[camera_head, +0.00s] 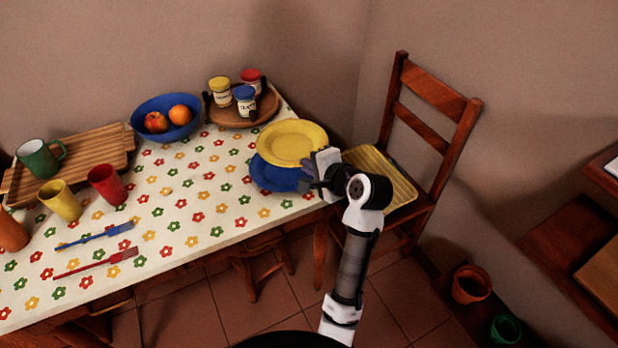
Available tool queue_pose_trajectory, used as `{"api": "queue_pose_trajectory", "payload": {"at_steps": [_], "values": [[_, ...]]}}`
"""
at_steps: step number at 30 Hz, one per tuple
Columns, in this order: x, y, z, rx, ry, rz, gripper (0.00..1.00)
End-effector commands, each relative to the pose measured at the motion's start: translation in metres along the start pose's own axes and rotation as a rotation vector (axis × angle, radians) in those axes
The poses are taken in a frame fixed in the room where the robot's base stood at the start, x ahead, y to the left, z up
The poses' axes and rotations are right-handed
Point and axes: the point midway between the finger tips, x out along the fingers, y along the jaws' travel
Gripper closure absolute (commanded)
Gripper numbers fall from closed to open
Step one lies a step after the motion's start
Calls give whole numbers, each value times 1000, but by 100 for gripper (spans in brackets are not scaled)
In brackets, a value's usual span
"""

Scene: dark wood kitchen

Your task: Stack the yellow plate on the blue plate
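The yellow plate (291,139) is at the right end of the table, over the back part of the blue plate (266,176). It is offset toward the back right, so the blue plate's front and left rim shows below it. I cannot tell whether the two plates touch. My gripper (316,168) is at the right front rim of the yellow plate, beside the blue plate's right side. Its fingertips overlap the rims in this view, and whether they are closed on a rim cannot be made out.
A round wooden tray (262,115) with several jars stands behind the plates. A blue fruit bowl (147,108) is farther left, with cups, a wooden board and cutlery beyond. A chair (425,185) stands right of the table. The cloth (215,200) left of the plates is clear.

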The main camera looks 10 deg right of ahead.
Motion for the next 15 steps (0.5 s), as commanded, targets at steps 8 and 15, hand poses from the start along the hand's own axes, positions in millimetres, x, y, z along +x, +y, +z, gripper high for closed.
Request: {"api": "queue_pose_trajectory", "payload": {"at_steps": [8,15], "values": [[12,26,-2,3,-1,2,100],[19,41,-3,0,1,-1,100]]}}
